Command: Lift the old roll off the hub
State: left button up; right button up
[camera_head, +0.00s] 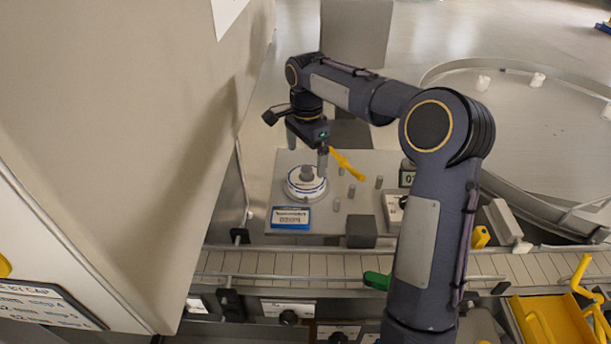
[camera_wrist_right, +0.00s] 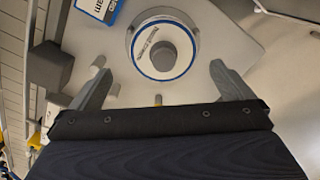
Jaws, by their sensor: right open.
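The roll (camera_head: 306,183) is a white disc with a blue rim band, seated around the grey round hub (camera_head: 306,172) on a light grey plate. In the right wrist view the roll (camera_wrist_right: 137,57) lies ahead of my gripper, with the hub (camera_wrist_right: 164,50) at its middle. My right gripper (camera_head: 307,154) is above the roll in the head view. Its two grey fingers (camera_wrist_right: 158,77) are spread apart with nothing between them, one toward each side of the roll. I cannot tell the exact gap down to the roll. My left gripper is not in view.
A blue-and-white label (camera_head: 290,218) stands in front of the roll. Several grey pegs (camera_head: 337,204) and a yellow lever (camera_head: 347,164) are to its right. A dark grey block (camera_head: 361,231) sits at the plate's front edge. A conveyor (camera_head: 330,264) runs in front; a large beige panel (camera_head: 110,120) fills the left.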

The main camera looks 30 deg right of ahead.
aim_at(306, 169)
jog(key=shift+w+d+f, duration=0.1)
jog(key=shift+w+f, duration=0.3)
jog(key=shift+f+m, duration=0.3)
notch_tip(306, 169, down, 7)
jog(key=shift+s+d+f+p, duration=0.1)
jog(key=shift+p, duration=0.6)
jog(key=shift+c, duration=0.3)
jog(key=c, duration=0.8)
